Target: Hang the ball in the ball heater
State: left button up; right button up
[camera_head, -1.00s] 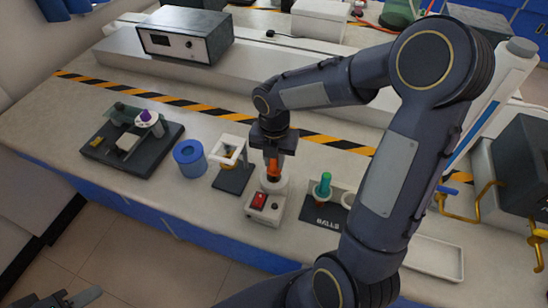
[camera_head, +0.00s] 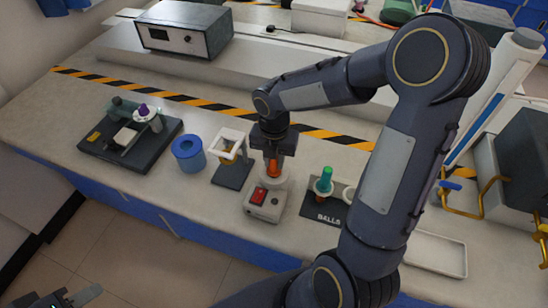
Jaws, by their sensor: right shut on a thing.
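My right gripper (camera_head: 272,158) points down and is shut on an orange handle (camera_head: 273,169), which looks like the handle of the ball. The ball itself is not visible; I cannot tell whether it hangs inside the heater. The ball heater (camera_head: 265,203) is a small light box with a red switch at its front and a pale round part (camera_head: 276,181) at its back. The gripper and handle are right over that round part. My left gripper (camera_head: 80,298) is low at the bottom left, away from the bench and partly cut off; its opening is unclear.
A black BALLS holder (camera_head: 324,217) with a green-handled piece (camera_head: 325,181) stands right of the heater. A stand with a white square frame (camera_head: 228,141), a blue cylinder (camera_head: 189,155) and a dark-based apparatus (camera_head: 120,156) stand to the left. A white tray (camera_head: 437,253) lies at right.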

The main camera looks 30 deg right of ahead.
jog(key=shift+f, duration=0.25)
jog(key=o, duration=1.4)
jog(key=shift+f, duration=0.2)
jog(key=shift+r, duration=0.1)
notch_tip(320, 180, up, 2)
jog(key=shift+a+r+p, duration=0.1)
jog(key=shift+r+p, duration=0.15)
jog(key=shift+p, duration=0.8)
notch_tip(320, 180, up, 5)
jog(key=p, duration=0.4)
jog(key=shift+p, duration=0.3)
